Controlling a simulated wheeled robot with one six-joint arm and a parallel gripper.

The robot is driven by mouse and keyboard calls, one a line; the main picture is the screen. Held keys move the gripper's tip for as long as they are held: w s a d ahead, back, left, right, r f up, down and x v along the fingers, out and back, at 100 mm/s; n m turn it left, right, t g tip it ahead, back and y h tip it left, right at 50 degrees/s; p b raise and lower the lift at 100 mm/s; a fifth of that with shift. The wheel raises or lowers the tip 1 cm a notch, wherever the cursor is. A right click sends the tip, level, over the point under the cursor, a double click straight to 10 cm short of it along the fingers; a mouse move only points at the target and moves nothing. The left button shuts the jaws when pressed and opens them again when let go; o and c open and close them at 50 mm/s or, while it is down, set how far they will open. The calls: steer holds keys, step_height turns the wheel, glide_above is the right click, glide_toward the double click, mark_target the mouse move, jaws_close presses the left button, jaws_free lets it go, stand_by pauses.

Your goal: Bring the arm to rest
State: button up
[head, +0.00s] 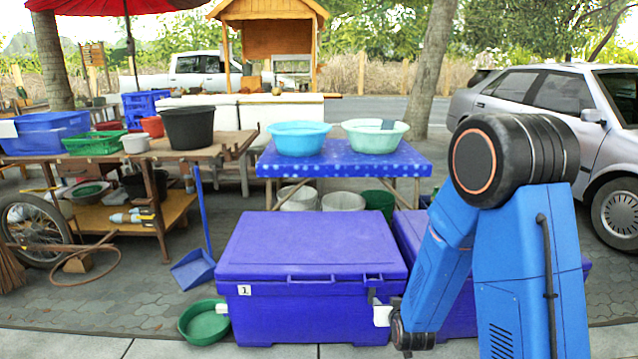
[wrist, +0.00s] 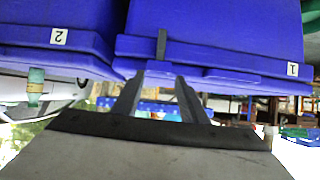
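My arm hangs at the right of the head view, bent at a dark round joint, its blue lower link reaching down in front of the two coolers. My gripper (wrist: 157,88) shows in the wrist view with its two dark fingers apart and nothing held between them. The wrist picture is upside down. The fingers point towards the blue cooler labelled 1 (head: 312,245), which also shows in the wrist view (wrist: 235,30). I cannot tell whether they touch it. In the head view the gripper is mostly hidden at the arm's low end.
A second blue cooler (wrist: 50,20), labelled 2, stands close beside the first, partly behind my arm in the head view. A blue table (head: 345,160) carries two basins behind them. A green basin (head: 204,322) and a blue dustpan (head: 193,268) lie left.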

steer(key=s+d+r+g, duration=0.1)
steer(key=s+r+g, duration=0.1)
steer(key=s+r, duration=0.55)
steer(key=s+d+r+g, duration=0.1)
steer(key=s+r, duration=0.4)
steer(key=s, duration=0.5)
steer(key=s+d+r+g, duration=0.2)
steer(key=s+r, duration=0.3)
steer(key=s, duration=0.6)
steer(key=s+d+r+g, duration=0.2)
steer(key=s+r, duration=0.4)
steer(key=s, duration=0.4)
steer(key=shift+s+d, duration=0.35)
